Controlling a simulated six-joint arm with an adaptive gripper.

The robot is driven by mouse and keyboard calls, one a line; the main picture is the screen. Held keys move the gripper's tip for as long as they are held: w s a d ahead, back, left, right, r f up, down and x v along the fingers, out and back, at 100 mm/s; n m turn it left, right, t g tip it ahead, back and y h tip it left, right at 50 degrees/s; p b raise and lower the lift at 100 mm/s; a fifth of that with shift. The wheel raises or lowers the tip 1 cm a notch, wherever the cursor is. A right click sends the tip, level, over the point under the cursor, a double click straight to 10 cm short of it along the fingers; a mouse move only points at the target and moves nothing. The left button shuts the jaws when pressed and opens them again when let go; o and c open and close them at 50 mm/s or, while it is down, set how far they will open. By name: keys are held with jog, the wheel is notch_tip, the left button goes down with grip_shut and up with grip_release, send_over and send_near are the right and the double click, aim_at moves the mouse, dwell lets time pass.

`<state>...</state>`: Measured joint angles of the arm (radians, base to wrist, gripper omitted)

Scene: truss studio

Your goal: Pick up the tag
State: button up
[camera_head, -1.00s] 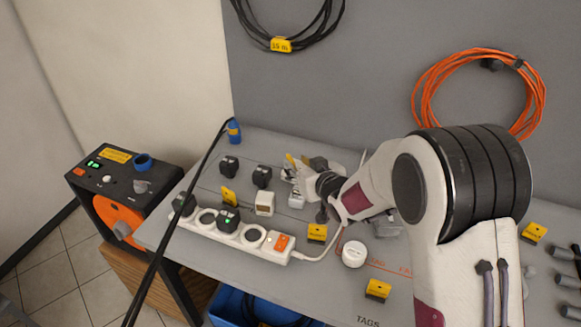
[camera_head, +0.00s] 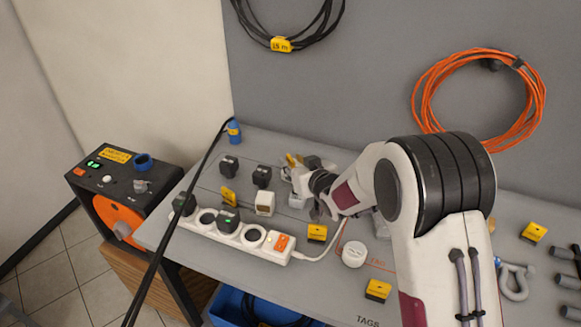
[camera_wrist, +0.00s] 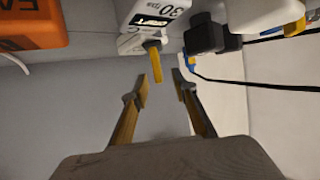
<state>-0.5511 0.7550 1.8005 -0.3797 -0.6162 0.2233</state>
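Several yellow tags lie on the bench in the head view: one beside the power strip (camera_head: 317,232), one at the front (camera_head: 377,290), one at the right (camera_head: 534,232) and one behind the strip (camera_head: 229,197). My gripper (camera_head: 294,161) is over the back of the bench, near white items. In the wrist view my gripper (camera_wrist: 162,82) is open, with nothing between its fingers. A narrow yellow piece (camera_wrist: 155,60) by a white labelled device (camera_wrist: 152,18) lies just beyond the fingertips. I cannot tell whether it is a tag.
A white power strip (camera_head: 215,231) with plugs stands at the left, near black adapters (camera_head: 262,177). A round white puck (camera_head: 354,254) sits mid-bench. An orange block (camera_wrist: 32,25) is at the wrist view's upper left. Grey tools (camera_head: 515,280) lie at the right.

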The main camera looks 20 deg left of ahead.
jog(key=shift+x, duration=1.3)
jog(key=shift+c, duration=0.4)
grip_shut()
